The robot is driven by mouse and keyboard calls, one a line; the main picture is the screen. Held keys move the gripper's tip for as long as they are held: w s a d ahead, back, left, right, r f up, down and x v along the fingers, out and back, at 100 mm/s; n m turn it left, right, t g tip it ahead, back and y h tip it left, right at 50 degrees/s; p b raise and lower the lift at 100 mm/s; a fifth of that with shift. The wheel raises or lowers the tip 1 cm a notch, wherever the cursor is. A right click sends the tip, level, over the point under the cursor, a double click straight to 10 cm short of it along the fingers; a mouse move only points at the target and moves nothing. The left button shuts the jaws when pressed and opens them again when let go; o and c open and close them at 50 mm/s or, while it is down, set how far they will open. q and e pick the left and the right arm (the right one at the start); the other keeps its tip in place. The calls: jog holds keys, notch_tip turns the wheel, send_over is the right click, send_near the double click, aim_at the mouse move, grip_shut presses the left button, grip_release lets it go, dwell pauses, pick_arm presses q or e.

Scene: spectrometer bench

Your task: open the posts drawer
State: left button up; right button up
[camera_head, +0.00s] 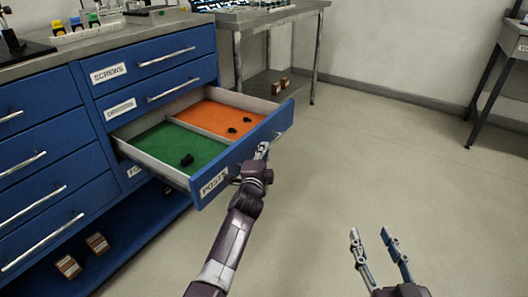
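The posts drawer (230,165) is blue with a white label reading POSTS and stands pulled well out of the cabinet. Inside it are a green-floored part (165,148) and an orange-floored part (215,119), each with small black pieces. My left gripper (263,150) is at the drawer's front, by its handle (279,137). Its fingertips are small here, and I cannot tell whether they are closed on the handle. My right gripper (372,238) is open and empty over the floor at the lower right, apart from the drawer.
The blue cabinet (60,100) has other closed drawers, including one labelled SCREWS (160,60). Small boxes (97,242) sit on its low shelf. A metal table (275,14) stands behind and another table (512,45) at the far right. The floor (400,140) between is clear.

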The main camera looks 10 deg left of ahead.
pick_arm(q)
jog(key=shift+o, duration=1.1)
jog(key=s, duration=1.2)
jog(key=shift+d+r, duration=0.25)
jog(key=shift+r, duration=0.2)
